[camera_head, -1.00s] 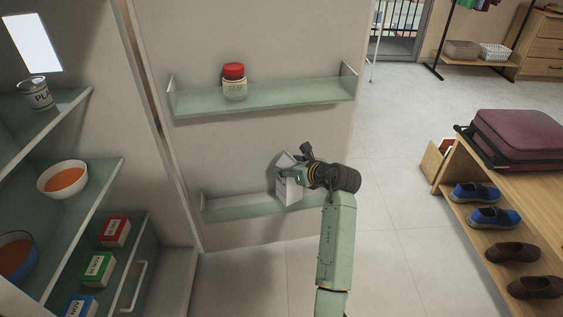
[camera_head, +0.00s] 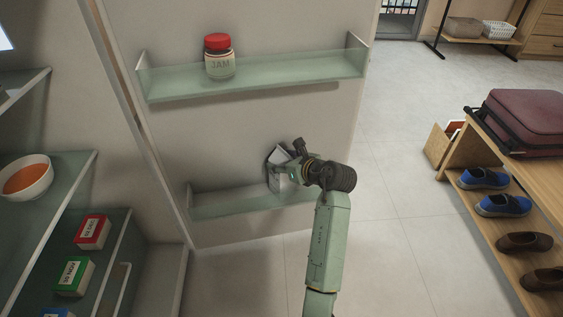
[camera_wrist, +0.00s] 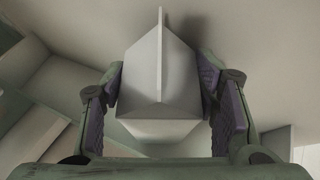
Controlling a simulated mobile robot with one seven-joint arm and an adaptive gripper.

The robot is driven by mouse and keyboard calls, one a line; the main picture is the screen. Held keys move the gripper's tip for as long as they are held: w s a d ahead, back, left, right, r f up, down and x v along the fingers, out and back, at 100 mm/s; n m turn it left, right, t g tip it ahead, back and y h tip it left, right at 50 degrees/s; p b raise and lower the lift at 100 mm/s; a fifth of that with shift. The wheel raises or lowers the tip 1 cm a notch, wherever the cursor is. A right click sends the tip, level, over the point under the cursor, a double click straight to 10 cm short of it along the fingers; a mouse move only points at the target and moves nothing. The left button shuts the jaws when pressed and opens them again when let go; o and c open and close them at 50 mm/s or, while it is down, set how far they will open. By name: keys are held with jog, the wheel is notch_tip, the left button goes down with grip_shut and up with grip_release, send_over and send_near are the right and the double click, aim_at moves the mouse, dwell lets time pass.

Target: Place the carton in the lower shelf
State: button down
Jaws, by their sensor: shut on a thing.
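A pale grey-white carton with a gabled top (camera_wrist: 160,75) is between the two fingers of my gripper (camera_wrist: 162,95) in the wrist view, a finger pad on each side. In the head view my gripper (camera_head: 290,172) is shut on the carton (camera_head: 277,180), partly hiding it. The carton is at the lower door shelf (camera_head: 225,203), near its right part, and looks roughly upright. I cannot tell whether its base touches the shelf floor.
A jam jar with a red lid (camera_head: 219,57) stands on the upper door shelf (camera_head: 290,78). At left, fridge shelves hold a bowl of orange soup (camera_head: 27,178) and small boxes (camera_head: 92,231). A wooden shoe bench (camera_head: 470,165) with a maroon suitcase (camera_head: 525,118) stands at right.

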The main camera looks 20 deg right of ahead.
jog(key=shift+w+r, duration=0.1)
jog(key=shift+w, duration=0.05)
jog(key=shift+r, duration=0.1)
jog(key=c, duration=1.1)
grip_release()
jog(key=shift+f, duration=0.3)
jog(key=o, duration=0.5)
jog(key=shift+r, duration=0.1)
jog(key=shift+r, duration=0.15)
jog(key=v, duration=1.2)
